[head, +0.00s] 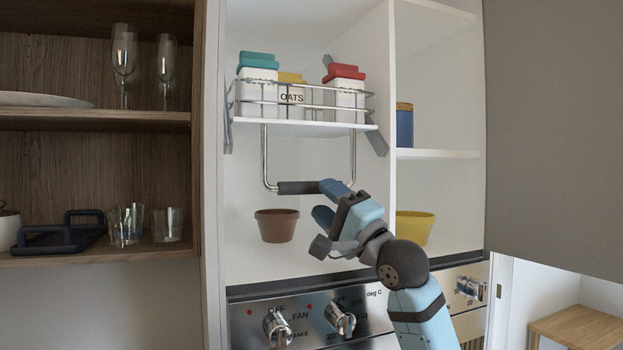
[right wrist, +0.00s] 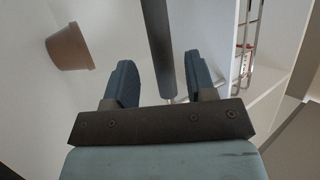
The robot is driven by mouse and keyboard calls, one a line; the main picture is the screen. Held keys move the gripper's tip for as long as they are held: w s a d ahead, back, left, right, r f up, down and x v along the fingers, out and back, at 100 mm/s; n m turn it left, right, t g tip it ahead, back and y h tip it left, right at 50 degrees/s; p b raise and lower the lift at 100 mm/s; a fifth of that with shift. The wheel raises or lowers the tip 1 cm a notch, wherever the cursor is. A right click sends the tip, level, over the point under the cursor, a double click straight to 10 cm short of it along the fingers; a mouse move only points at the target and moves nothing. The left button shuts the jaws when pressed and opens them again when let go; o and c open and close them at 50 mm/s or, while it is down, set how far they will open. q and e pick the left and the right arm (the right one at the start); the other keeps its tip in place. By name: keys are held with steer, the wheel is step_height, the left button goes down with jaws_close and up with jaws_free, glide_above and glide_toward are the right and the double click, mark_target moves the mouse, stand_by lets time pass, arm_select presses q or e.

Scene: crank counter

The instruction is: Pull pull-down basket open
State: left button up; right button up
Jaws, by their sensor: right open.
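The pull-down basket (head: 305,112) is a wire basket with a white floor, up in the middle cabinet. It holds several white boxes with teal, yellow and red tops. A wire frame hangs below it and carries a dark grip handle (head: 297,187). My right gripper (head: 322,200) is at the handle's right end, with its fingers apart. In the right wrist view the dark handle bar (right wrist: 158,50) runs between the two open blue fingers, with a gap on both sides. My left gripper is not in view.
A brown pot (head: 276,225) stands below the handle, and a yellow pot (head: 414,227) stands behind my right arm. An oven panel with knobs (head: 340,318) lies below. Open shelves with glasses (head: 125,60) are at the left. A large grey panel (head: 555,130) fills the right.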

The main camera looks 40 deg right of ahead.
mark_target(317, 193)
steer(key=p+x, duration=0.1)
steer(key=x, duration=0.2)
steer(key=shift+w+r, duration=0.1)
steer(key=shift+r, duration=0.25)
steer(key=shift+w+a, duration=0.1)
steer(key=shift+w, duration=0.25)
jaws_close()
